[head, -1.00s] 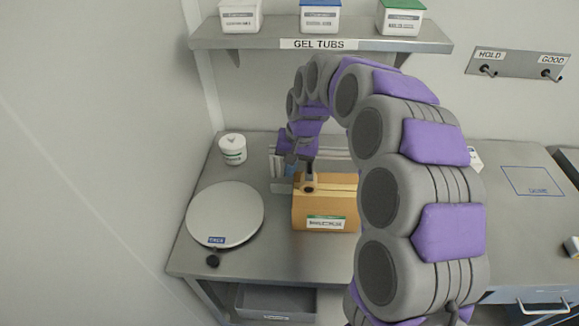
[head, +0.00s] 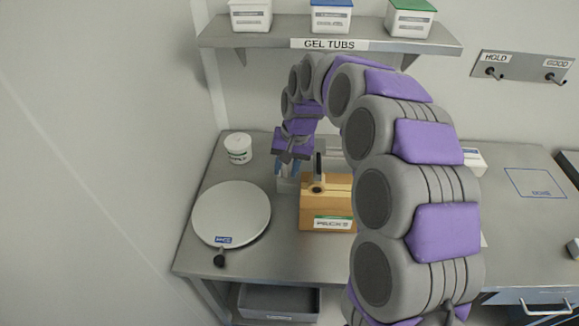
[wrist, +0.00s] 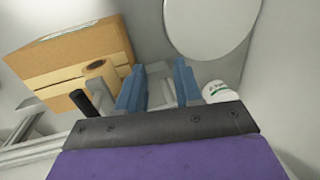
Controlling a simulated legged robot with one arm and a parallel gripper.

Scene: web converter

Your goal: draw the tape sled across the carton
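The tan carton (head: 312,215) stands on the bench, right of the round plate. The tape sled's upright black handle (head: 319,167) and tan roll (head: 317,189) are at the carton's upper left in the head view. In the wrist view the roll (wrist: 100,69) and black handle (wrist: 84,102) lie left of my fingers, beside the carton (wrist: 75,62). A paler strip runs along the carton's top; I cannot tell if it is tape. My gripper (wrist: 158,84) has its blue fingers apart, with grey metal parts showing beyond the gap. In the head view my gripper (head: 287,168) is left of the handle.
A round plate (head: 231,212) with a black knob lies left of the carton. A white tub (head: 238,148) stands behind it. A shelf (head: 270,42) with several tubs hangs above. My arm hides the bench right of the carton.

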